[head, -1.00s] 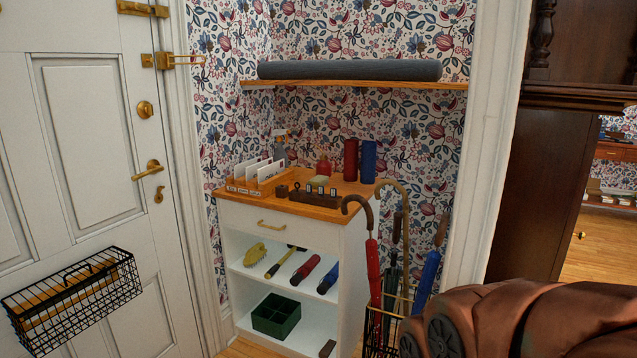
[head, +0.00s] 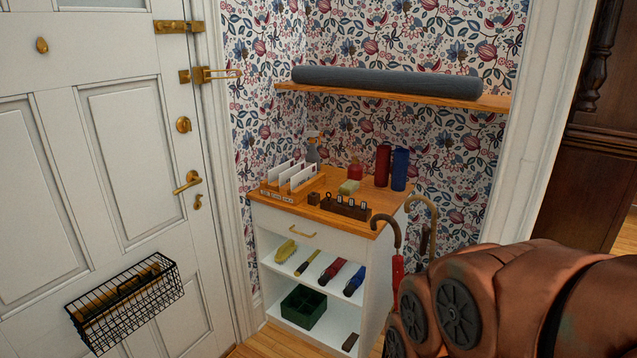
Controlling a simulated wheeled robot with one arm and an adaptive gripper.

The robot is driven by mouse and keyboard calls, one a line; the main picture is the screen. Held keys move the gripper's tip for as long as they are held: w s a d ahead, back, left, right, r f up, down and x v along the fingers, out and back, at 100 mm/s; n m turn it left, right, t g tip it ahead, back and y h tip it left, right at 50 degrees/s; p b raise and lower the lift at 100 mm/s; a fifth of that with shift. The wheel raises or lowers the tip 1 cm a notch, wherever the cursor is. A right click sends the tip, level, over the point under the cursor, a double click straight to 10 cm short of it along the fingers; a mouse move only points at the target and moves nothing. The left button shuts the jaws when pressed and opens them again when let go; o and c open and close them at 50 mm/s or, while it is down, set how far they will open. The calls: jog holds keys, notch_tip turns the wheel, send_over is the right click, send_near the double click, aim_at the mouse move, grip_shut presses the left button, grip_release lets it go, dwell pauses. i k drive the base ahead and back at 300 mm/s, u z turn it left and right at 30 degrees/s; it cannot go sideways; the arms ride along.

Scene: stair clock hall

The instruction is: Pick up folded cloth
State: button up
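A small pale yellow-green block (head: 348,187) lies on the wooden top of the white cabinet (head: 374,228). It may be the folded cloth, but it is too small to tell cloth from sponge. It lies behind the dark key rack (head: 345,207) and to the right of the letter sorter (head: 292,181). No other clear folded cloth shows. My copper-coloured arm fills the lower right. My gripper is not in view.
A red bottle (head: 383,165) and a blue bottle (head: 400,169) stand behind the block at right. A shelf (head: 495,103) with a grey roll hangs above. Umbrellas stand right of the cabinet, partly hidden by my arm. The white door (head: 138,150) with a wire basket (head: 125,303) is at left.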

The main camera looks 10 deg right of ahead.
aim_at(348, 188)
jog(key=u, duration=0.6)
jog(key=i, duration=1.4)
jog(key=z, duration=0.2)
jog(key=i, duration=1.2)
jog(key=z, duration=1.05)
jog(key=i, duration=0.25)
jog(key=z, duration=0.05)
